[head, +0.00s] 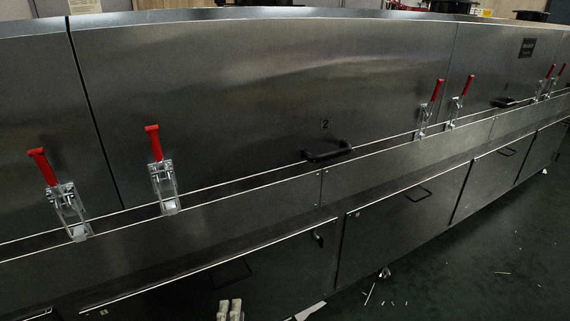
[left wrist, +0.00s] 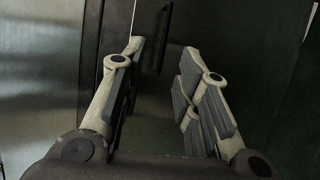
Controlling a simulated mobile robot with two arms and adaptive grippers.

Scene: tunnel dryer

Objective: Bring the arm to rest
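My left gripper (head: 230,309) shows only at its fingertips, at the bottom edge of the head view, in front of the dryer's lower panels. In the left wrist view the left gripper (left wrist: 160,58) has its two fingers spread apart, with nothing between them. Dark metal panels of the dryer (head: 270,85) stand beyond the fingers. Most of the left arm is hidden below the head view. My right gripper is in neither view.
The dryer front carries toggle clamps with red handles, such as one at the left (head: 160,170), and a black handle (head: 328,151) by the number 2. Lower doors (head: 400,215) look closed. Green floor (head: 470,265) at the right has small white scraps (head: 369,293).

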